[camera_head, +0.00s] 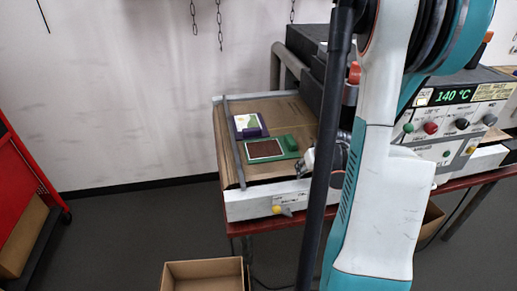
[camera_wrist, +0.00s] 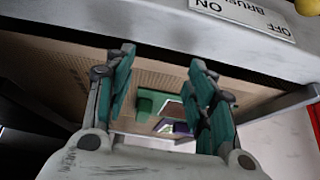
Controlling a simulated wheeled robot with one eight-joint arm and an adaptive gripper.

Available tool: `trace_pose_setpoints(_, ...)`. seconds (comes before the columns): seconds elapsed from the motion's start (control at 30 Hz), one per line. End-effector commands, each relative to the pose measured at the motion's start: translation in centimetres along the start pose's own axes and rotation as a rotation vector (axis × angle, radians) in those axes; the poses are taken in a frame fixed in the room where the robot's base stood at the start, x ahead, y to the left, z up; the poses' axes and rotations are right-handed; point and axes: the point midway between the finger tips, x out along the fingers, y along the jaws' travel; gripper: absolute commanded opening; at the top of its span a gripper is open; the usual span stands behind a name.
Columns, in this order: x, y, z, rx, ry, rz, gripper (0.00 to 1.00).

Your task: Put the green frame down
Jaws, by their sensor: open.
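The green frame (camera_head: 287,144), with a raised green block at one end and a dark reddish panel, lies on the brown board surface of the machine's side table. It also shows between my fingers in the wrist view (camera_wrist: 150,103), some way beyond them. My gripper (camera_wrist: 161,58) is open, its two green-padded fingers apart with nothing between the pads. In the head view my gripper is mostly hidden behind my arm, to the right of the green frame.
A purple frame (camera_head: 249,132) with a light picture lies just behind the green one. A metal bar (camera_head: 234,145) runs along the left of the board. The machine with a 140 °C display (camera_head: 454,96) stands at right. An open cardboard box (camera_head: 203,265) is on the floor.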

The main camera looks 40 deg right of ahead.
Motion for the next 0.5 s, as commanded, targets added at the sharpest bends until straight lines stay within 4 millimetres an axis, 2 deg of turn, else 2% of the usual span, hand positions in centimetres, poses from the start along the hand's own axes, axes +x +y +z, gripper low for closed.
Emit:
trace_pose_setpoints(0.17,1.3,0.1,-2.0,-0.003,-0.004,0.002,0.50)
trace_pose_setpoints(0.5,4.8,0.1,-7.9,-0.003,-0.003,0.001,0.50)
